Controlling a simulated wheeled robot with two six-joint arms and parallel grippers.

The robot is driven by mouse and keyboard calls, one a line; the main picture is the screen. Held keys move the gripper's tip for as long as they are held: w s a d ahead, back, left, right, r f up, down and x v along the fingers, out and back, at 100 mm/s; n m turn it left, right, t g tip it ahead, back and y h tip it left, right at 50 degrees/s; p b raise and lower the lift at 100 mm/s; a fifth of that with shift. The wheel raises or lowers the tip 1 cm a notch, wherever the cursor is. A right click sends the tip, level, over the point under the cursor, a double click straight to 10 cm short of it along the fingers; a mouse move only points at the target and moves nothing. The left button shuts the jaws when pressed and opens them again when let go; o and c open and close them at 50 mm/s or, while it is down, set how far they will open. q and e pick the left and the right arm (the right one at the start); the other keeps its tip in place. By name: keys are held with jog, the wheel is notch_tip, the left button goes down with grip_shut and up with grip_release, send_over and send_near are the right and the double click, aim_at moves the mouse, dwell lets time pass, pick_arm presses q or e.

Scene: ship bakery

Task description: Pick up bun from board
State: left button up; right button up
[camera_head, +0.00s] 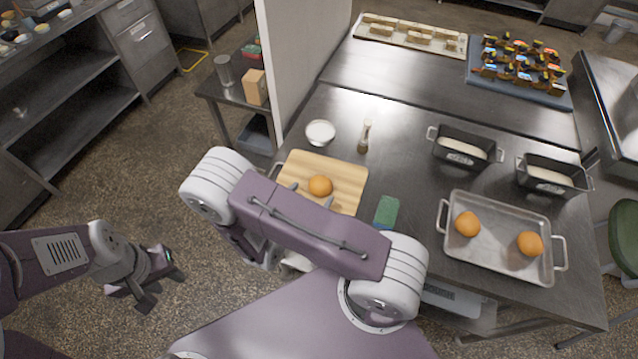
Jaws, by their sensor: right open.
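A round orange-brown bun (320,186) sits on the wooden board (346,174) at the near left of the steel table. My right arm reaches across the front of the board and hides its near part. My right gripper (310,196) is open, its fingertips showing just on the near side of the bun. Whether they touch the bun cannot be told. My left gripper (163,287) hangs over the floor at the lower left, away from the table, with its fingers apart and empty.
A white bowl (320,132) and a small shaker (365,136) stand behind the board. A green sponge (387,211) lies right of it. A metal tray (496,239) holds two buns. Two loaf tins (463,149) (549,175) stand behind it. A white partition (298,55) rises at the table's left.

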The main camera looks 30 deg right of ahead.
aim_at(316, 190)
jog(key=shift+d, duration=0.2)
jog(key=p+x, duration=0.1)
jog(key=x, duration=0.3)
jog(key=shift+w+d+f, duration=0.1)
jog(key=shift+w+d, duration=0.05)
jog(key=shift+d, duration=0.2)
jog(key=shift+w+d+f, duration=0.1)
jog(key=shift+w+f, duration=0.05)
jog(key=c, duration=1.4)
jog(key=shift+c, duration=0.2)
